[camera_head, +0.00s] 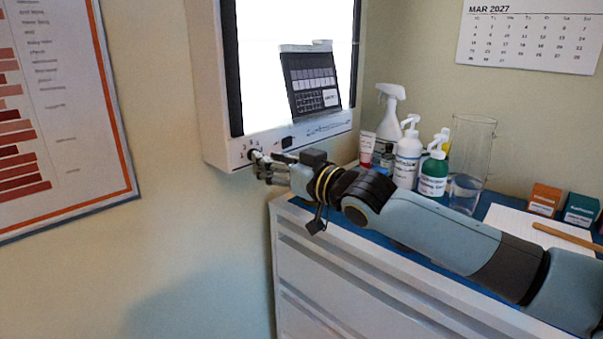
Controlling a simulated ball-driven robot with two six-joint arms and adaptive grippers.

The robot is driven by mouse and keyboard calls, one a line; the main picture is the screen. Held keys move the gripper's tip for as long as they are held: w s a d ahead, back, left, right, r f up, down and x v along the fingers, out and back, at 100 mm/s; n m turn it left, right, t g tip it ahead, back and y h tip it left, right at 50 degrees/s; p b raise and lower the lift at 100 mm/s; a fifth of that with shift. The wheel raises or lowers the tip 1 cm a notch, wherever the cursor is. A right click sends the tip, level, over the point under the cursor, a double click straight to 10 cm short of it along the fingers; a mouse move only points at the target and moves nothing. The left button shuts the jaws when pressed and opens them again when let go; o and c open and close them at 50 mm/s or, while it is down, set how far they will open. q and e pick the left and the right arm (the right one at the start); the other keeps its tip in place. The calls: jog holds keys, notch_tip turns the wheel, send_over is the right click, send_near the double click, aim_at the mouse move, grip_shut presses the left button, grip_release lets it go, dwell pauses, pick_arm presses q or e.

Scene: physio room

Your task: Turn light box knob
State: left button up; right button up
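The light box (212,95) hangs on the wall, its screen (262,60) bright white with a dark film or card (314,82) on it. Its knob (254,154) is at the lower left of the bottom panel, with small numerals around it. My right gripper (262,166) is at the knob, its fingertips over or against it; they partly hide it. The fingers are small and dark here, so I cannot tell whether they are closed around the knob. A dark switch (287,142) sits to the right of the knob. My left gripper is not in view.
A white drawer cabinet (345,285) with a blue top stands under my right arm. Behind the arm are a spray bottle (389,112), white pump bottle (408,155), green bottle (433,174) and clear cylinder (471,158). Small boxes (544,200) stand right. Left of the light box is a framed chart (60,110).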

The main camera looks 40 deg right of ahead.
jog(key=s, duration=0.9)
jog(key=shift+d, duration=0.35)
jog(key=shift+s, duration=0.1)
dwell(0.4)
